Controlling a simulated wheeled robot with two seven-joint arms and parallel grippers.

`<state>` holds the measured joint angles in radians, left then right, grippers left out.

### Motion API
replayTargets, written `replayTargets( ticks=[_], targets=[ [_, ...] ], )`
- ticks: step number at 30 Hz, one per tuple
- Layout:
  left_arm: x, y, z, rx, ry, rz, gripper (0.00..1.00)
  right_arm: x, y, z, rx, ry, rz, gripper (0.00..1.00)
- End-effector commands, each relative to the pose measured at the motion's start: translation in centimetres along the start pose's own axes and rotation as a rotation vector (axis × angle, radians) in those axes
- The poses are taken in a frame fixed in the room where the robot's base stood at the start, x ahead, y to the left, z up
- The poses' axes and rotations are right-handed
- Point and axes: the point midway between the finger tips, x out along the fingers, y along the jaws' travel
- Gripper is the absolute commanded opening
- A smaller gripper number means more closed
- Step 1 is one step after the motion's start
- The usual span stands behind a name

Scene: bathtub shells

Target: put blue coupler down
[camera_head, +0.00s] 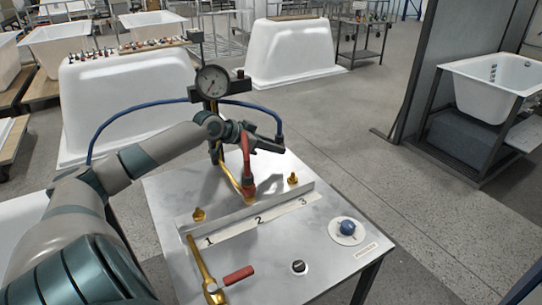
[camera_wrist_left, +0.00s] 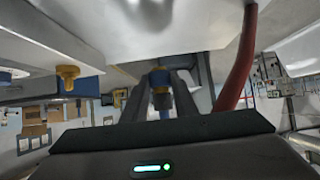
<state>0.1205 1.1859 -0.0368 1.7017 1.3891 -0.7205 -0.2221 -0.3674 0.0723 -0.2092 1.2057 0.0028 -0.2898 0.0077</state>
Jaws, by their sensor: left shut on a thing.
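My left gripper (camera_head: 272,145) is above the back right part of the metal test table (camera_head: 370,250). It is shut on the blue coupler (camera_head: 280,138), at the end of the blue hose (camera_head: 150,103). In the left wrist view the coupler, with brass and blue parts (camera_wrist_left: 160,80), sits between the fingers (camera_wrist_left: 158,100). The coupler looks held above the table top, though the gap is hard to judge. A red hose (camera_head: 245,150) runs down to a red coupler (camera_head: 249,188) at the brass fitting by number 2. My right gripper is not in view.
Bare brass fittings stand by number 1 (camera_head: 198,215) and number 3 (camera_head: 293,179). A pressure gauge (camera_head: 212,82) stands behind. A red-handled valve (camera_head: 238,276), black knob (camera_head: 298,266) and blue knob (camera_head: 347,227) are at the front. The table's right rear looks clear.

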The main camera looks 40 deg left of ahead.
Motion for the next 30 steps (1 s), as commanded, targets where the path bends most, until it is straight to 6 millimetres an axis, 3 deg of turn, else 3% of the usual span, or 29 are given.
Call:
replayTargets(
  ticks=[4, 16, 24, 30],
  targets=[
    [0.0, -0.9, 0.6, 0.0, 0.002, -0.001, 0.0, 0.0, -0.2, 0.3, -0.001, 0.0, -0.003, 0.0],
    [0.1, -0.9, 0.9, 0.0, 0.002, 0.0, 0.0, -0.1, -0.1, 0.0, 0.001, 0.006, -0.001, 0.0],
    [1.7, -0.8, 3.5, -0.002, 0.0, 0.0, 0.0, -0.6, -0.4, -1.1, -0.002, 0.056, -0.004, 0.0],
    [2.1, -0.8, 4.1, 0.002, 0.001, 0.0, 0.0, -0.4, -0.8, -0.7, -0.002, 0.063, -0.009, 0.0]
  ],
)
